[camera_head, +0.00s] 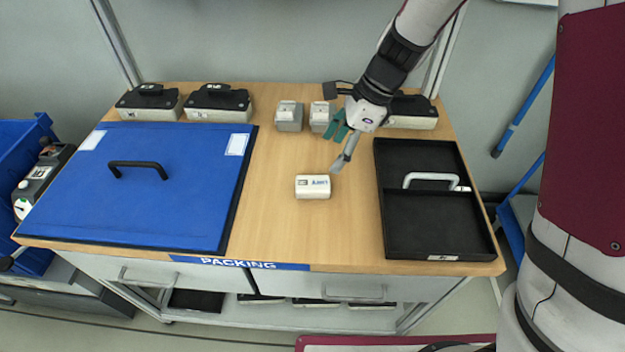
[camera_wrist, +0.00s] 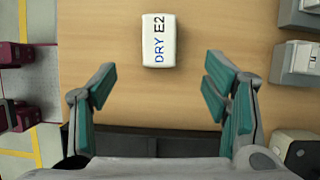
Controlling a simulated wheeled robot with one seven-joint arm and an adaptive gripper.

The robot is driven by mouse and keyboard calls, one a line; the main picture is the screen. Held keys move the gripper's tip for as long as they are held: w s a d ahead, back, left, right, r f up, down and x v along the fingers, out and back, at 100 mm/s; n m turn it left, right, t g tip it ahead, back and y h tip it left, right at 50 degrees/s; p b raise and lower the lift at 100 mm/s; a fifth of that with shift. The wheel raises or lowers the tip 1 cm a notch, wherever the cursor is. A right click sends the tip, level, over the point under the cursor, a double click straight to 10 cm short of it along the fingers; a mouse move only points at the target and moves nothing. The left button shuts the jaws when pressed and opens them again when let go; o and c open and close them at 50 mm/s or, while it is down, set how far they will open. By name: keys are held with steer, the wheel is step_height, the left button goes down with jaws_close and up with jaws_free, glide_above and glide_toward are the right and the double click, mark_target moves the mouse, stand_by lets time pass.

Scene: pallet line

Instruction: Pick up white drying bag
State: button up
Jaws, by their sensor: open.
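The white drying bag (camera_head: 313,187) lies on the wooden packing table, between the blue lid and the black tray. In the wrist view the bag (camera_wrist: 159,41) shows the print "DRY E2" and sits beyond the fingertips, centred between them. My gripper (camera_head: 338,148) is above the table, just up and to the right of the bag in the head view. In the wrist view my gripper (camera_wrist: 158,88) has its teal-padded fingers wide apart with nothing between them.
A blue lid with a black handle (camera_head: 190,212) covers the left of the table. A black tray (camera_head: 432,225) with a light handle is at right. Two small grey boxes (camera_head: 289,117) and several black-topped cases (camera_head: 219,103) line the back. Wood around the bag is clear.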

mark_target(314, 182)
steer(key=x, duration=1.1)
steer(key=shift+f, duration=0.2)
steer(key=shift+c, duration=0.3)
steer(key=c, duration=1.2)
